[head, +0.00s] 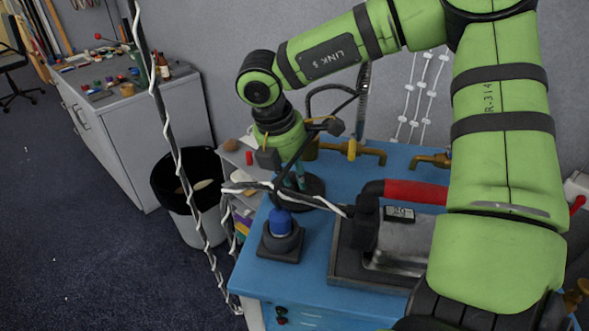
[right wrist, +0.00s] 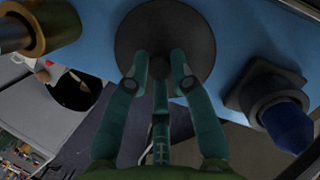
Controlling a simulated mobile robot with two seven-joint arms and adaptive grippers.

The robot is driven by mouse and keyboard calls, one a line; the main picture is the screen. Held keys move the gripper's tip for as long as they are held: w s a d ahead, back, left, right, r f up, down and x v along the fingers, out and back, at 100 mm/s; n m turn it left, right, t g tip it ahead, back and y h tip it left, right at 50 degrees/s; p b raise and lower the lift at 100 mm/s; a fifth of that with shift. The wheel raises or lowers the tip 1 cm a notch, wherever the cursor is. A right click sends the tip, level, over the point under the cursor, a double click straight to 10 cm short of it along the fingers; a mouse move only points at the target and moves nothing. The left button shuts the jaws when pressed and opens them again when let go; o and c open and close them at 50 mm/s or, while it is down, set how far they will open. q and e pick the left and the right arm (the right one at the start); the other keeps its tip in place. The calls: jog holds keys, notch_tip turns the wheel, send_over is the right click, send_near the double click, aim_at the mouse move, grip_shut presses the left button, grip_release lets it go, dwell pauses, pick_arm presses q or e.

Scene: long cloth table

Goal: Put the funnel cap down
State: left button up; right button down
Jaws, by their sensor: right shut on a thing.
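My right gripper (head: 293,178) points down over the blue bench top. Its teal fingers also show in the right wrist view (right wrist: 158,72), closed around the small knob at the middle of a dark round disc. I take this disc to be the funnel cap (right wrist: 190,28); in the head view the funnel cap (head: 315,188) shows as a dark flat round below the fingers, partly hidden by them and a cable. It looks level and close to the bench top (head: 258,275); I cannot tell whether it touches. My left gripper is not in view.
A blue knob (head: 281,221) on a dark square base stands in front of the cap. A grey machine with a red handle (head: 414,192) stands to the right. Brass taps (head: 368,153) are behind. A black-lined bin (head: 178,185) stands left of the bench; a wrapped cable crosses near the gripper.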

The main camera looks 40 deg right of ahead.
aim_at(282, 196)
jog(key=shift+f, duration=0.15)
jog(key=c, duration=1.1)
grip_release()
jog(key=shift+r+p, duration=0.35)
jog(key=shift+p, duration=0.1)
jog(key=b+v, duration=0.3)
jog(key=v, duration=0.8)
jog(key=shift+a+r, duration=0.1)
jog(key=shift+r, duration=0.25)
